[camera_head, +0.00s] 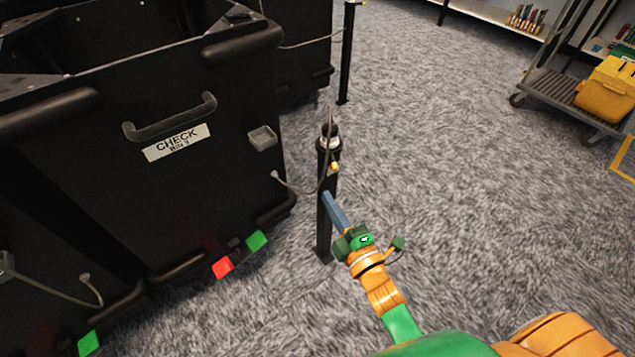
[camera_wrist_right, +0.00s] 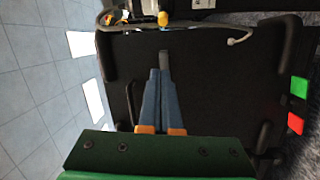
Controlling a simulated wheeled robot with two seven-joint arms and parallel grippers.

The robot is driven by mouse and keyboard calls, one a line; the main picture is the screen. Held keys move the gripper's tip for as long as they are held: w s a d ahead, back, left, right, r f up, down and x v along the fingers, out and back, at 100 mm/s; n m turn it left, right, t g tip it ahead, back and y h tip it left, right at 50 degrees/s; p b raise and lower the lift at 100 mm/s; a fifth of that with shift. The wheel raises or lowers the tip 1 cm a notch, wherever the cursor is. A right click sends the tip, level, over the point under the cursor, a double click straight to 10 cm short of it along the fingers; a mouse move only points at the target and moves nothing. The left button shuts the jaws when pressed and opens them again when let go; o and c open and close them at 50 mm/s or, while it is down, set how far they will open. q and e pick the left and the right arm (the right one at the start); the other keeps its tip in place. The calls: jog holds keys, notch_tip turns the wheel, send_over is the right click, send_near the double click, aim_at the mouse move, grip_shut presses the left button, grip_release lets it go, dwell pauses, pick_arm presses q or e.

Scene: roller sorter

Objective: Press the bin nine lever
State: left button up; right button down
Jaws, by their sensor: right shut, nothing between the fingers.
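The black bin (camera_head: 90,210) at the left of the head view carries a white label (camera_head: 177,142) reading CHECK and a smaller line that looks like BIN 9. Beside its right corner stands a slim black post (camera_head: 324,225) with a yellow-tipped lever part (camera_head: 334,168) near its top and a cable to the bin. My right gripper (camera_head: 328,198) is shut and empty, its blue fingers at the post below the yellow tip; contact is unclear. In the right wrist view the shut fingers (camera_wrist_right: 163,65) point toward the yellow tip (camera_wrist_right: 163,18). My left gripper is out of view.
A red pedal (camera_head: 223,267) and a green pedal (camera_head: 256,241) sit at the bin's lower edge. Another post (camera_head: 346,60) stands farther back. A cart (camera_head: 560,90) with a yellow box (camera_head: 606,90) is at the upper right. The carpet between is clear.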

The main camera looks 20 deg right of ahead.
aim_at(333, 162)
pick_arm(q)
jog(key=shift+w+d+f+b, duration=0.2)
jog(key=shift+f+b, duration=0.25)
jog(key=shift+b, duration=0.2)
pick_arm(e)
jog(key=w+d, duration=0.3)
jog(key=w, duration=0.6)
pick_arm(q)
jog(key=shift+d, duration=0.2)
